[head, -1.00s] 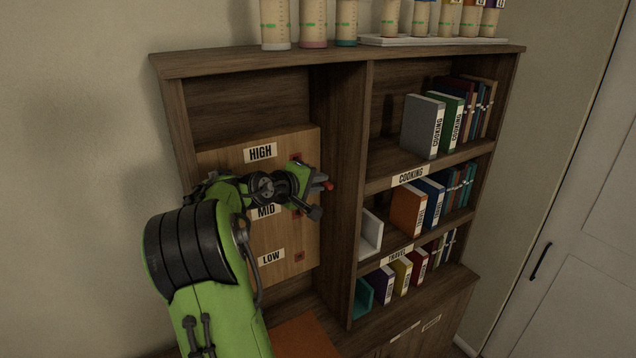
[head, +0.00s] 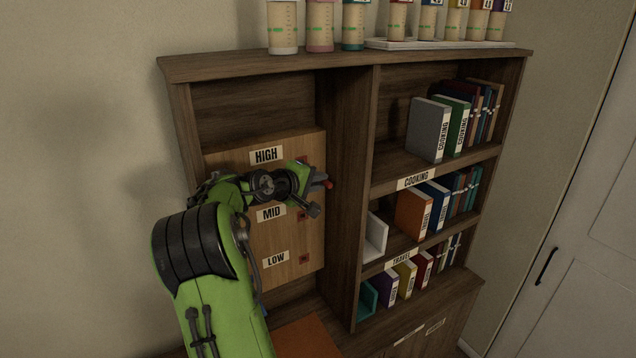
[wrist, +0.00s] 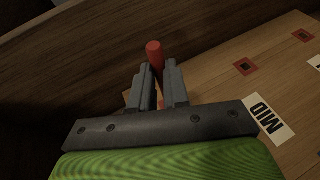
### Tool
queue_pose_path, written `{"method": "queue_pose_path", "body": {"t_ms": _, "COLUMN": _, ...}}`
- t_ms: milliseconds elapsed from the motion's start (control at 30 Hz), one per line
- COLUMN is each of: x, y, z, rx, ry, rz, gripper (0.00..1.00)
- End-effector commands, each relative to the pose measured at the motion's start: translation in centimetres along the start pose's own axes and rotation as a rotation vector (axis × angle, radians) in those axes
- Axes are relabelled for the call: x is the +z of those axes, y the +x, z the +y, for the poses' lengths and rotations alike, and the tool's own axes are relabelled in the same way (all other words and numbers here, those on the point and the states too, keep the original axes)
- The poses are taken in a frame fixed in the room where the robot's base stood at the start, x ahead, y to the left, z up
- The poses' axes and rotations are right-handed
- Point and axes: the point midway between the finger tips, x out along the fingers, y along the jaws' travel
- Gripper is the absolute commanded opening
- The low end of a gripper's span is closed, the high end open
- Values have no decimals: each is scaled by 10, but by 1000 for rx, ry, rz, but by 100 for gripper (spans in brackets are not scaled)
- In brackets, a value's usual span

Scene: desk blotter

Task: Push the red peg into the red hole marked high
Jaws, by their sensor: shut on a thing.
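The red peg (wrist: 155,57) is held between the fingers of my gripper (wrist: 159,85) in the wrist view, its end sticking out past the fingertips. In the head view the peg (head: 328,184) shows as a small red tip beside my gripper (head: 317,184). The wooden board (head: 240,160) stands upright in the left bay, with labels HIGH (head: 266,155), MID and LOW. A red-framed hole (head: 303,160) beside HIGH is partly hidden by my gripper. Others sit beside MID (head: 304,215) and LOW (head: 304,258). The peg is apart from the holes.
The bay's dark divider (head: 345,180) stands close to the right of my gripper. Shelves with books (head: 425,125) lie beyond it. Several jars (head: 320,25) stand on the top. An orange surface (head: 305,338) lies below the board.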

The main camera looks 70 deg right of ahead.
Motion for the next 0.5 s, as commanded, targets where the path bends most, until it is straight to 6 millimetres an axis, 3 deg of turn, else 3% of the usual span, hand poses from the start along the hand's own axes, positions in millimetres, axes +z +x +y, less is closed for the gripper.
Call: {"method": "queue_pose_path", "body": {"t_ms": 500, "x": -12, "y": 4, "z": 0, "rx": 1, "ry": 0, "rz": 1, "gripper": 0}}
